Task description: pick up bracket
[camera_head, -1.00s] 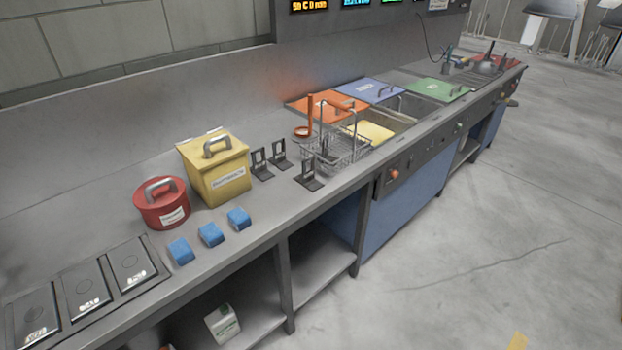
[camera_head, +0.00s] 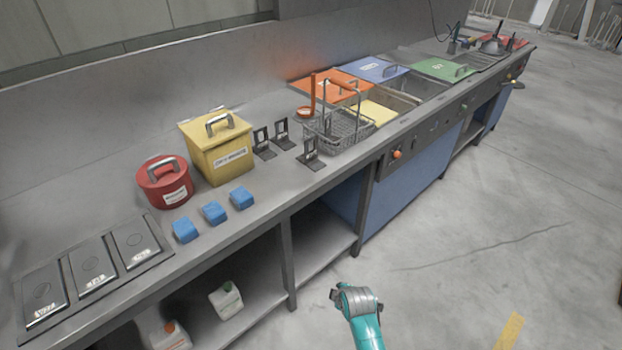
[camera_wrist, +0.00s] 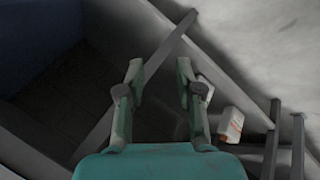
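Several black brackets, each an upright slotted plate on a flat foot, stand on the grey counter in the head view. One bracket (camera_head: 263,144) is beside the yellow box, another bracket (camera_head: 282,133) is just right of it, and a third bracket (camera_head: 310,154) is nearer the front edge, by the wire basket. My gripper (camera_wrist: 158,70) shows in the wrist view with its two teal fingers apart and nothing between them. No bracket shows in the wrist view. In the head view a teal and grey part of my arm is low in front of the counter, away from the brackets.
A yellow lidded box (camera_head: 218,150), a red pot (camera_head: 165,183) and blue blocks (camera_head: 213,212) stand left of the brackets. A wire basket (camera_head: 345,137) with an orange handle is to the right. White containers (camera_head: 226,299) are on the lower shelf. Open floor lies in front.

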